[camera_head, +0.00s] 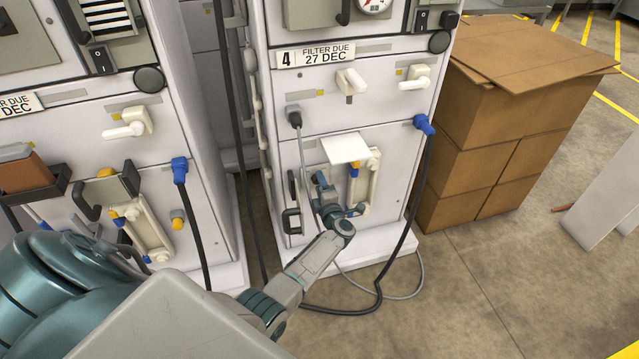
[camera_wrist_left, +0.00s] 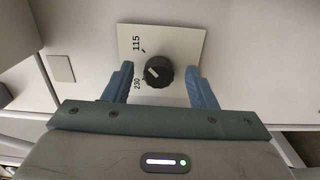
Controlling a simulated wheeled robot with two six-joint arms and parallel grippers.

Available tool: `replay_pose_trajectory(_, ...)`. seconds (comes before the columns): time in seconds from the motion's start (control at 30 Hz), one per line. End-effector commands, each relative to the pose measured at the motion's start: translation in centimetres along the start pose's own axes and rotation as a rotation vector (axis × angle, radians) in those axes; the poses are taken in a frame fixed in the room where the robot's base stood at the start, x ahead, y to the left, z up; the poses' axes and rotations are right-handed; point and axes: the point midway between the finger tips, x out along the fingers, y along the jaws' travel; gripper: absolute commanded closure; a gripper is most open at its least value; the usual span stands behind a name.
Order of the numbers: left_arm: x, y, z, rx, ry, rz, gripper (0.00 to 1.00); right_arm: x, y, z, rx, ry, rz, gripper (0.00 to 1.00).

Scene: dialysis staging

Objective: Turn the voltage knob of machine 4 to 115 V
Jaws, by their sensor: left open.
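The black voltage knob (camera_wrist_left: 158,72) sits on a pale plate (camera_wrist_left: 185,42) marked 115 at upper left and 230 at lower left. Its white pointer mark faces left; I cannot tell exactly which label it lines up with. My left gripper (camera_wrist_left: 160,82) is open, with one blue finger on each side of the knob; contact is not clear. In the head view, machine 4 (camera_head: 367,99) carries a label reading 4, and my left gripper (camera_head: 322,187) is at its lower front. The knob is not discernible there. My right gripper is not in view.
A white flap (camera_head: 345,149) juts out near my left gripper. A black cable (camera_head: 411,190) with a blue plug (camera_head: 424,124) hangs to its right. Stacked cardboard boxes (camera_head: 519,105) stand right of machine 4. Another machine (camera_head: 75,105) stands at left.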

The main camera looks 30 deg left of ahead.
Motion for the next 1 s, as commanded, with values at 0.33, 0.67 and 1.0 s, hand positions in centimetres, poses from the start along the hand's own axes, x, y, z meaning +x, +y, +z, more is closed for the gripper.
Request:
replay_pose_trajectory(0.33, -7.0, -0.1, 0.0, -0.002, 0.000, -0.003, 0.48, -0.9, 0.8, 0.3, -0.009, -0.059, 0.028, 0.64)
replay_pose_trajectory(0.67, -9.7, -0.1, 0.0, 0.000, 0.001, -0.001, 0.48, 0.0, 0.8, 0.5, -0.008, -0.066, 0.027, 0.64)
replay_pose_trajectory(1.0, -9.7, 0.0, 0.0, 0.000, 0.000, -0.001, 0.48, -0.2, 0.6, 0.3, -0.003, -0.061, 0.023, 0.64)
